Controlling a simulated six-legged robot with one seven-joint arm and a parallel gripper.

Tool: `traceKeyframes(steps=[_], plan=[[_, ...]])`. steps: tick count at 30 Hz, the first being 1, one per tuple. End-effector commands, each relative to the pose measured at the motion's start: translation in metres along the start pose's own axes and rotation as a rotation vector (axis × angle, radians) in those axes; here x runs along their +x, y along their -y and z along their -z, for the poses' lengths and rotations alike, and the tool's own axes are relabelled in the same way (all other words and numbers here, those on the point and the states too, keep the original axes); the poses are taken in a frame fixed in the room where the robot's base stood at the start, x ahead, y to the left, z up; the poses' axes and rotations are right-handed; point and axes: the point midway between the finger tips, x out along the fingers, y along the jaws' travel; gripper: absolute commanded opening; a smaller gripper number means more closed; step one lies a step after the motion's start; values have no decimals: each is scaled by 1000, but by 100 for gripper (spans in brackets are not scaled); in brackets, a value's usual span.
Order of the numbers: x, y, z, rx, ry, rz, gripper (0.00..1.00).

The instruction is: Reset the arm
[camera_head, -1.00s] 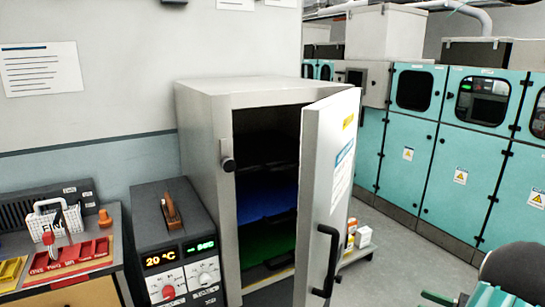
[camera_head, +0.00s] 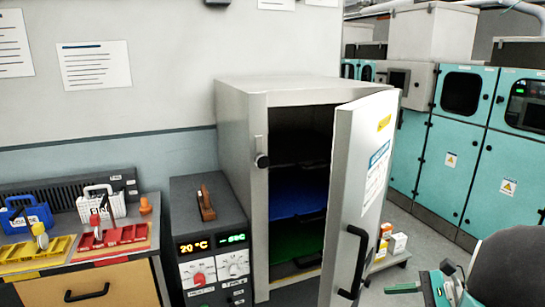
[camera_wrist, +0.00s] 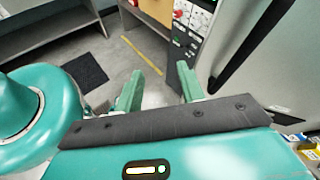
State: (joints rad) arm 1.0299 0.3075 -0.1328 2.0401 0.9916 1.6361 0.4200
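My gripper shows in the wrist view (camera_wrist: 158,88), with its two green fingers apart and nothing between them. Open floor lies beyond the fingers. In the head view, part of my arm shows at the lower right (camera_head: 505,265). Inside are a blue shelf (camera_head: 295,190) and a green shelf (camera_head: 295,243).
A control unit (camera_head: 205,225) reading 20 °C stands left of the cabinet. A bench at the left holds a yellow tray (camera_head: 30,250), a red tray (camera_head: 115,237) and small baskets. Teal machine cabinets (camera_head: 450,165) line the right. Small boxes (camera_head: 397,243) sit behind the open door.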

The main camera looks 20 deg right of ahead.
Motion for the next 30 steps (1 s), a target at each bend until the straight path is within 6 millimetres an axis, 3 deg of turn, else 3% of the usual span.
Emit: traceKeyframes(steps=[1,6,12,21,27,30], plan=[[21,-6,-20,-76,-45,-74,39],[74,-41,-64,-356,-208,-311,39],[114,-86,-102,-744,-376,-548,39],[141,-139,-146,-1428,-580,-798,39],[147,-160,-173,-1865,-675,-863,39],[148,-164,-181,-1991,-700,-870,39]])
